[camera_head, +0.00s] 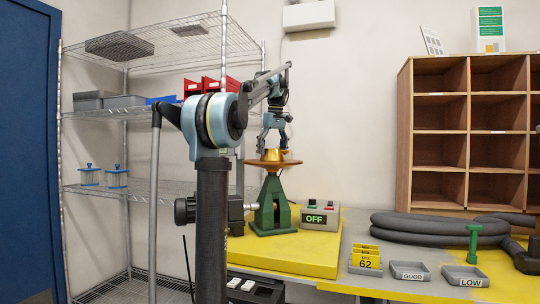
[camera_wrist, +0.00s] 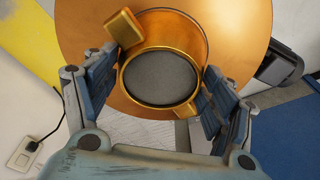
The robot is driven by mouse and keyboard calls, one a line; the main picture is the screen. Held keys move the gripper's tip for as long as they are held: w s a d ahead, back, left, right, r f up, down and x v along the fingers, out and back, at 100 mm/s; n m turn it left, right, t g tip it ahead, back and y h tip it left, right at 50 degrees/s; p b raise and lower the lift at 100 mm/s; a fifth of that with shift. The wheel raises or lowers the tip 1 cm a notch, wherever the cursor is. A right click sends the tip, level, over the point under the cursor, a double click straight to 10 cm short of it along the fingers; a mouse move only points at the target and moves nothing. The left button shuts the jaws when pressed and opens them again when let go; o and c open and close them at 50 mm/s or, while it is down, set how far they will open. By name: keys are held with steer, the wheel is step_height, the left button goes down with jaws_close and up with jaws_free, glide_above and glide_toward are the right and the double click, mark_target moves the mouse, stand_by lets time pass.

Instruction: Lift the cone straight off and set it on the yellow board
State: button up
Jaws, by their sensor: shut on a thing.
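The gold cone (camera_head: 271,155) shows in the head view at the top of a green stand (camera_head: 272,205), with a wide copper-coloured disc (camera_head: 290,163) around it. In the wrist view the cone (camera_wrist: 160,48) has a round grey top and a gold block at its upper left, with the disc (camera_wrist: 235,25) behind it. My gripper (camera_head: 274,147) reaches down from above, its fingers on both sides of the cone (camera_wrist: 157,95), shut on it. The cone's underside is hidden. The thick yellow board (camera_head: 285,258) lies under the stand.
A grey box reading OFF (camera_head: 320,217) stands right of the stand. Further right are yellow number tags (camera_head: 365,258), a GOOD tray (camera_head: 409,271), a LOW tray (camera_head: 466,276) and a thick grey hose (camera_head: 430,230). A wire shelf (camera_head: 150,190) stands behind at left. Bare board shows in front of the stand.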

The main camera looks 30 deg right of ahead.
step_height(320, 180, up, 9)
steer(key=shift+r, duration=0.2)
stand_by(0.4)
stand_by(0.3)
